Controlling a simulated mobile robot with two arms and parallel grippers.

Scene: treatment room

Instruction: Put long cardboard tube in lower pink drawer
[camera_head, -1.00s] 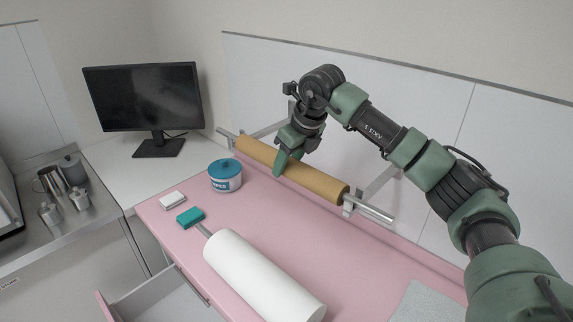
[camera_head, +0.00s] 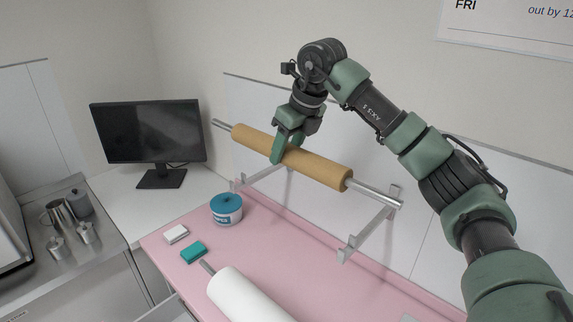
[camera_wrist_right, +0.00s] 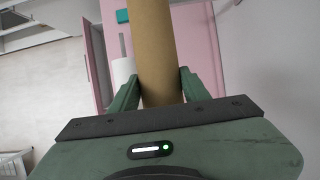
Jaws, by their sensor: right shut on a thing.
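The long brown cardboard tube (camera_head: 320,170) is threaded on a metal rod (camera_head: 376,196) that sticks out at both ends. My right gripper (camera_head: 283,150) is shut around the tube near its middle and holds tube and rod above the wall brackets (camera_head: 368,232). In the right wrist view the tube (camera_wrist_right: 152,50) passes between the two fingers (camera_wrist_right: 155,92). Only a small piece of an open drawer (camera_head: 170,311) shows at the bottom edge of the head view; whether it is the lower one cannot be told. My left gripper is out of view.
On the pink worktop (camera_head: 290,240) stand a blue-lidded tub (camera_head: 227,210), a teal block (camera_head: 194,252), a white block (camera_head: 176,234) and a white roll (camera_head: 245,298). A monitor (camera_head: 148,130) and steel canisters (camera_head: 78,222) are at left.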

